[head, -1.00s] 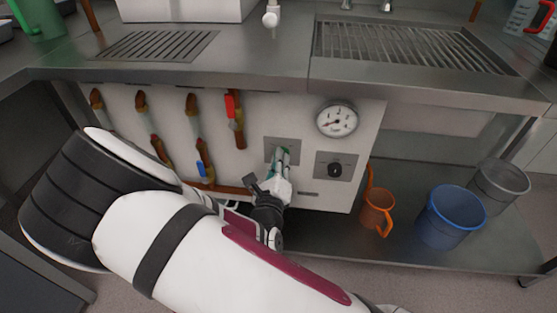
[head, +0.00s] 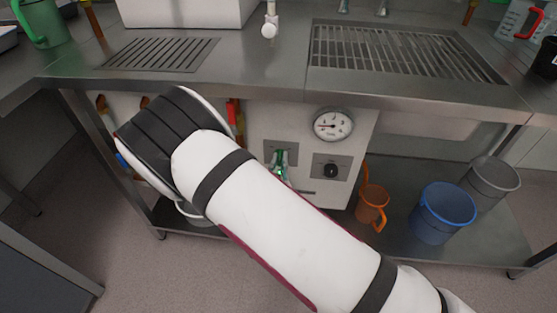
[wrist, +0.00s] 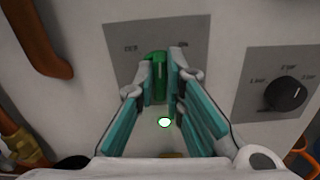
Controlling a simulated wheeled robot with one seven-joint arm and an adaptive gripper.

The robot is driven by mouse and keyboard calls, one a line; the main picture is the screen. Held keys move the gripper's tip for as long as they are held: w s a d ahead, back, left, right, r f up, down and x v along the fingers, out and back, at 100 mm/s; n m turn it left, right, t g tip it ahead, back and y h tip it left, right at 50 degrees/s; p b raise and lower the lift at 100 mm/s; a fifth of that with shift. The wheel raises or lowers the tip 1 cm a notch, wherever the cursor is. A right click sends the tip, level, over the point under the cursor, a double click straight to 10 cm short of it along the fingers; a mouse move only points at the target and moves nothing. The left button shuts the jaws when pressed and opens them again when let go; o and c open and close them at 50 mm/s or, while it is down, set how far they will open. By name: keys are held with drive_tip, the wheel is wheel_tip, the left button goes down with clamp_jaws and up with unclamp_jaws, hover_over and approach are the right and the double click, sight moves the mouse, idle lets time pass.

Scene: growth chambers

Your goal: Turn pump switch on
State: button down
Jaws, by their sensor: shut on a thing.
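The pump switch (wrist: 159,68) is a green handle standing upright on a grey plate (wrist: 120,45) in the wrist view. Small marks sit left and right of it, too blurred to read. My gripper (wrist: 161,80) has its teal-padded fingers on both sides of the handle and is shut on it. In the head view, the switch plate (head: 270,147) is on the white panel, with a green glow between my fingertips (head: 280,163); my arm hides the rest of my gripper.
A black knob (head: 330,170) on its own plate and a pressure gauge (head: 333,124) are right of the switch. Pipes at left are mostly behind my arm. An orange jug (head: 370,205), blue bucket (head: 445,212) and grey bucket (head: 490,182) stand on the lower shelf.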

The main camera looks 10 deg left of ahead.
drive_tip(key=m, duration=0.3)
drive_tip(key=shift+d+m, duration=0.15)
drive_tip(key=shift+m, duration=0.25)
drive_tip(key=shift+f+m, duration=0.15)
drive_tip(key=shift+m, duration=1.85)
drive_tip(key=c, duration=1.7)
unclamp_jaws()
drive_tip(key=s, duration=1.2)
